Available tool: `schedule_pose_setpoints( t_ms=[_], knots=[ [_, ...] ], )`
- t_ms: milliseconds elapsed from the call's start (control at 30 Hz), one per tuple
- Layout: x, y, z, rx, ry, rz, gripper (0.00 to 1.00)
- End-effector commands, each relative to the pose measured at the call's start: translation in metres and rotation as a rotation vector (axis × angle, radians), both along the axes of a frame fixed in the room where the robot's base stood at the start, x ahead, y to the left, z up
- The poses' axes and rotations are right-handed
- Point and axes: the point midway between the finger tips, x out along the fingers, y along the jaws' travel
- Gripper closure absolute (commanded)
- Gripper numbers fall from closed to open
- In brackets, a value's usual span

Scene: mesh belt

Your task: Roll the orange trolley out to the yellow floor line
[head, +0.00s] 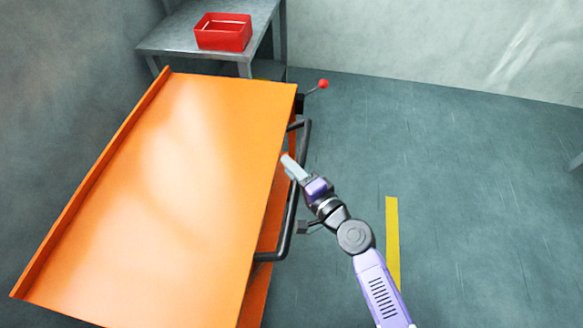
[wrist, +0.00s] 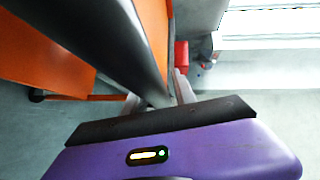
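The orange trolley (head: 170,180) stands at the left in the head view, its broad flat top sloping across the picture. A dark bar handle (head: 287,228) runs along its right side. The handle also shows large in the wrist view (wrist: 122,40), running down to my fingers. My gripper (head: 288,163) is at the handle, its pale fingers crossing the bar with tips at the trolley's edge. One finger shows on each side of the bar, but whether they are closed on it is not clear. The yellow floor line (head: 392,235) lies right of the trolley, partly behind my arm.
A grey metal table (head: 180,38) with a red bin (head: 223,32) stands behind the trolley. A lever with a red knob (head: 322,84) sticks out near the trolley's far right corner. The floor (head: 480,200) right of the trolley is clear.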

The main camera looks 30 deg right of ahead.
Motion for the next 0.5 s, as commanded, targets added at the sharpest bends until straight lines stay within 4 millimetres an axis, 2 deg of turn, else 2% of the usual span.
schedule_pose_setpoints(
  t_ms=[33,133,500],
  knots=[
    [-0.0001,-0.0001,0.0000,0.000,0.000,0.000,0.80],
    [-0.0002,-0.0001,0.0000,0.000,0.000,0.000,1.00],
    [-0.0004,-0.0003,-0.0001,0.000,0.000,-0.001,1.00]
  ],
)
